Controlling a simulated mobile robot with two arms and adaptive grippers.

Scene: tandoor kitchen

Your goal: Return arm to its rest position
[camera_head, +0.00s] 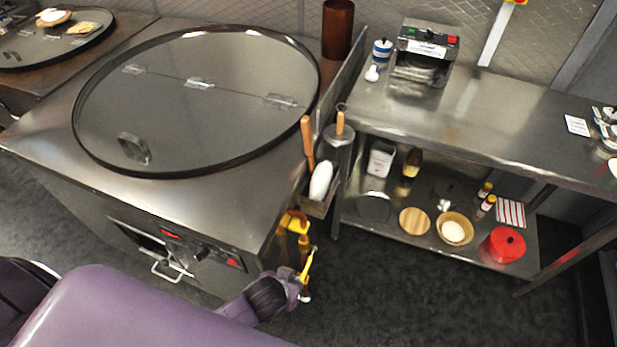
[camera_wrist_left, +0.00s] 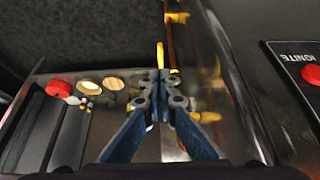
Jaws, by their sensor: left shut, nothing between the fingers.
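My left gripper (camera_wrist_left: 161,76) is shut and empty, its two blue fingers together in the left wrist view. In the head view my purple left arm reaches in from the lower left, its dark wrist close to the front right corner of the steel tandoor counter (camera_head: 215,178). The fingers are hard to make out there. A yellow gas valve with a lever (camera_head: 306,268) is on the counter's right side, close beside the wrist. In the left wrist view the yellow lever (camera_wrist_left: 160,53) shows just past the fingertips; I cannot tell whether they touch. My right gripper is not in view.
A round lid (camera_head: 200,105) covers the counter top. A holder with wooden-handled tools (camera_head: 320,205) hangs on its right side. A steel shelf table (camera_head: 470,125) stands right, with a red pot (camera_head: 505,245) below. Dark floor (camera_head: 385,285) between is clear.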

